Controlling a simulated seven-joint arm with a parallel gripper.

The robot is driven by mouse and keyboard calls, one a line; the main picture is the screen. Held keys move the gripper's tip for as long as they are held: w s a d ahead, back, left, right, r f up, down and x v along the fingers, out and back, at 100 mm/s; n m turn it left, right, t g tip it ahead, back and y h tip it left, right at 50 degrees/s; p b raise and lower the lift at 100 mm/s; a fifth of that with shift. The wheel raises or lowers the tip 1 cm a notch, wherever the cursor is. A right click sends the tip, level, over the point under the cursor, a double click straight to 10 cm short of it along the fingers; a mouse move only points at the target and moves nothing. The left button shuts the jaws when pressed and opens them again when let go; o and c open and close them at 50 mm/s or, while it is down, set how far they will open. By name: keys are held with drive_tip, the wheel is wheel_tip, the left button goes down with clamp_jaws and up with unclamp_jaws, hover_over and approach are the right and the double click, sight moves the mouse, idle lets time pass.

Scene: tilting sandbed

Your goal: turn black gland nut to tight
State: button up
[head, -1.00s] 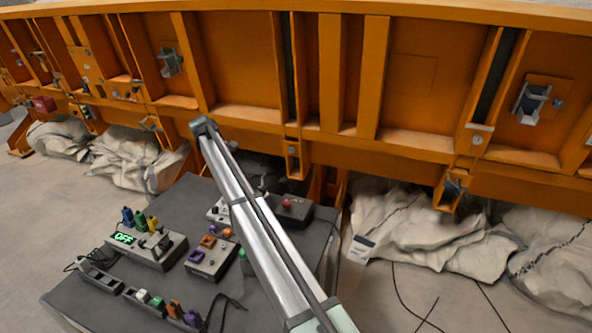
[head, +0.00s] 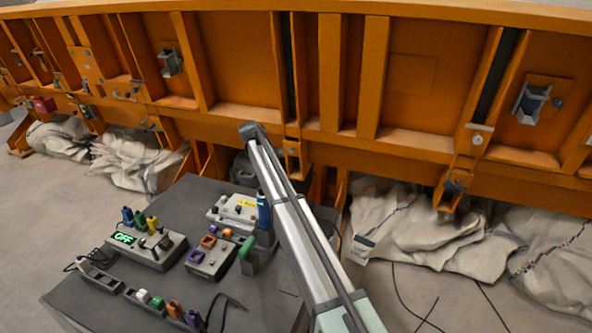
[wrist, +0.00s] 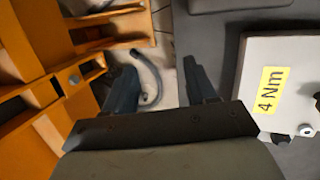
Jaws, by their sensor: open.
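I cannot pick out the black gland nut for certain. A pale box with a yellow label (head: 234,208) stands at the back of the grey table in the head view and carries small dark fittings. In the wrist view the pale box (wrist: 262,55) is at the right, its label reading 4 Nm. A dark fitting (wrist: 317,101) is cut off by the right edge there. My gripper (wrist: 158,72) is open and empty, left of the box, with floor and a hose between its fingers. In the head view it is not clearly visible at my arm's far end.
The grey table (head: 185,195) holds a control box reading OFF (head: 148,246), a box with orange and purple parts (head: 210,256), a green-handled tool (head: 250,255) and a blue-handled tool (head: 263,210). An orange steel frame (head: 240,80) stands close behind. White sacks (head: 430,235) lie beneath it.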

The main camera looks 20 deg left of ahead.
drive_tip(key=w+d+m+t, duration=0.1)
drive_tip(key=w+d, duration=0.3)
drive_tip(key=d, duration=0.4)
drive_tip(key=shift+w+f, duration=0.4)
wheel_tip(320, 180, up, 6)
drive_tip(key=m+g+y, duration=0.2)
drive_tip(key=g, duration=0.3)
hover_over(215, 207)
wheel_tip(215, 207, down, 14)
drive_tip(key=shift+a+r, duration=0.1)
drive_tip(key=shift+r, duration=0.05)
drive_tip(key=shift+c, duration=0.3)
